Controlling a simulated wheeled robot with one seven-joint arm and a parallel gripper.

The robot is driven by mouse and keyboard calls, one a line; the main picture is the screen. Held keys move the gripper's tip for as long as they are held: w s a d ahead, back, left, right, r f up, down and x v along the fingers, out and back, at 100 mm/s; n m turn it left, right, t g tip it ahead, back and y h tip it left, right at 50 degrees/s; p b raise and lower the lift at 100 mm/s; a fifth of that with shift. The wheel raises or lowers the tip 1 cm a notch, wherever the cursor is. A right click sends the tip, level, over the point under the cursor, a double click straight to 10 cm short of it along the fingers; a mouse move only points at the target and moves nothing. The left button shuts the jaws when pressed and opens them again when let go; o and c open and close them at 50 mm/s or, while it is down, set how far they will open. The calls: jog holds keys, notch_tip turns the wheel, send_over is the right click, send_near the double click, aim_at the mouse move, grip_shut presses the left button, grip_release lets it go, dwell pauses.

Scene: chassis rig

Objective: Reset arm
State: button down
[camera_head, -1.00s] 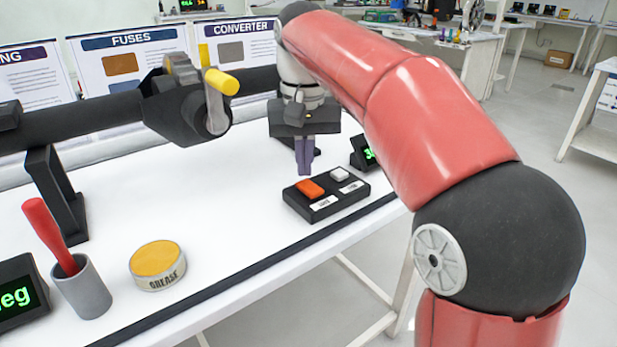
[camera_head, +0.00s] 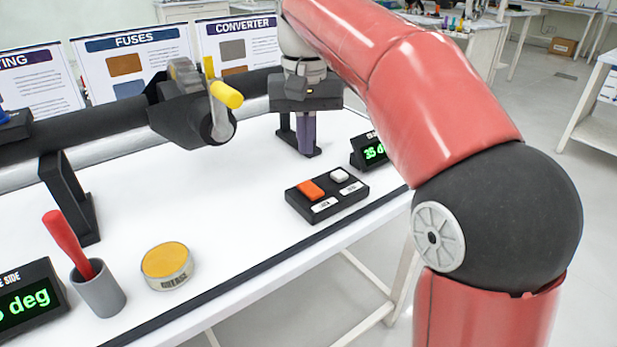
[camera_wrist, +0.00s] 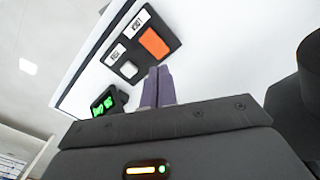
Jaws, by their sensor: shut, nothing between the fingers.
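My gripper (camera_head: 306,150) is shut and empty, with its purple fingers pointing down above the far right part of the white table. In the head view it is behind and above a black button box (camera_head: 327,195) with an orange button (camera_head: 311,190) and a white button (camera_head: 339,175). In the wrist view my fingers (camera_wrist: 158,72) show side by side, with the button box (camera_wrist: 140,45) beyond their tips. The fingers look apart from the box.
A dark pipe rig with a yellow-handled valve (camera_head: 226,94) stands left of my gripper. A green-digit display (camera_head: 369,151) is right of the box. A grease tin (camera_head: 167,266), a grey cup (camera_head: 98,290) with a red-handled tool and another display (camera_head: 30,300) stand front left.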

jog(key=s+d+f+t, duration=0.2)
jog(key=s+d+f, duration=0.5)
jog(key=s, duration=0.3)
jog(key=s+d+f+t, duration=0.3)
jog(key=s+d+f, duration=0.3)
jog(key=s+f, duration=0.2)
jog(key=shift+s+d+f+m+t, duration=0.3)
jog(key=shift+s+d+f+m, duration=0.1)
jog(key=shift+s, duration=0.7)
